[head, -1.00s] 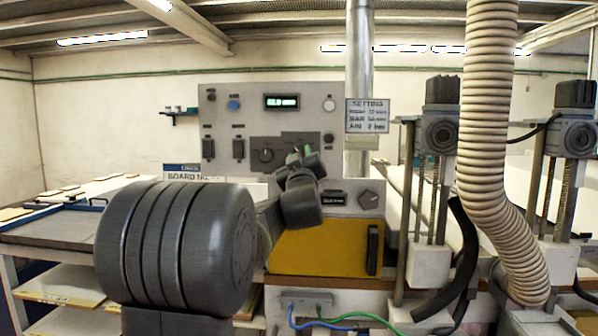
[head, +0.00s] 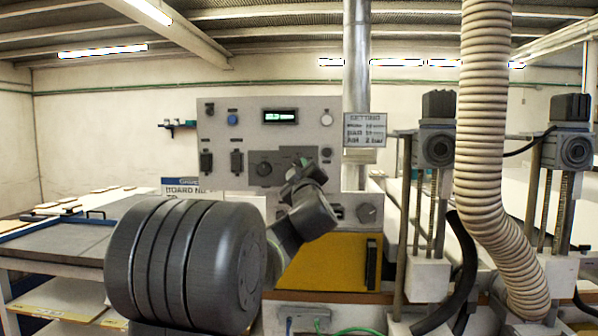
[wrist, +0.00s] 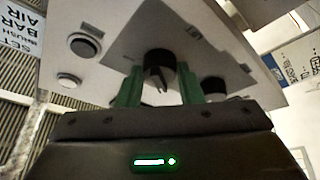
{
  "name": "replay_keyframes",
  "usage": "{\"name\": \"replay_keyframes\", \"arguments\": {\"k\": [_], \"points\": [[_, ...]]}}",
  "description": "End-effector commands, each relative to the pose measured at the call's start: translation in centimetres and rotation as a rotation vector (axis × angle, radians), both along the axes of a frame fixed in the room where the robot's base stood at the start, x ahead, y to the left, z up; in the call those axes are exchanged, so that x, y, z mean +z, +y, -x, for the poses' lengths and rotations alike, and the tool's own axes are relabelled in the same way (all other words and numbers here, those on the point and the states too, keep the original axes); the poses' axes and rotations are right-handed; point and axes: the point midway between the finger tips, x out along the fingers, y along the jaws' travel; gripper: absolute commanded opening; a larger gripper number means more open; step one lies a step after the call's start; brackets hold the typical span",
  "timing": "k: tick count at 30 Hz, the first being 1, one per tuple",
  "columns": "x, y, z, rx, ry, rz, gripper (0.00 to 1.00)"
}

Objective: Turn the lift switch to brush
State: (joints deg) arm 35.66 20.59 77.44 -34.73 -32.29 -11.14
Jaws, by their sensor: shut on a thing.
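The grey control panel (head: 215,140) stands ahead, with a dark plate on its lower right part. In the wrist view, my gripper (wrist: 158,85) has its two green fingers on either side of a black knob (wrist: 158,70) with a pointer mark, on that plate. My gripper is shut on this knob. In the head view, my gripper (head: 300,172) covers the knob. A second dark knob (head: 264,169) shows left of my gripper in the head view.
A green-lit display (head: 281,116) and a blue button (head: 232,119) are higher on the panel. A setting sign (head: 365,130) hangs right of it. A yellow panel (head: 325,262) lies below my gripper. A ribbed hose (head: 483,120) and machine posts stand at right.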

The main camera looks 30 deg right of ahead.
Motion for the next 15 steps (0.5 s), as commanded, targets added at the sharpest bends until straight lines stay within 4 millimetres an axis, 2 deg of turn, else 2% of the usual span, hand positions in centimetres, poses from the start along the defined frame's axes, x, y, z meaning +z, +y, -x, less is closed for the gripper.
{"name": "replay_keyframes", "arguments": {"k": [3, 4, 6, 15], "points": [[0.04, 0.0, 0.0, -0.001, 0.001, 0.002, 0.1], [0.04, 0.0, 0.0, -0.001, 0.001, 0.002, 0.39], [0.04, 0.0, 0.0, -0.001, 0.0, 0.002, 0.53], [0.0, 0.02, 0.07, -0.001, -0.001, 0.0, 0.55]]}}
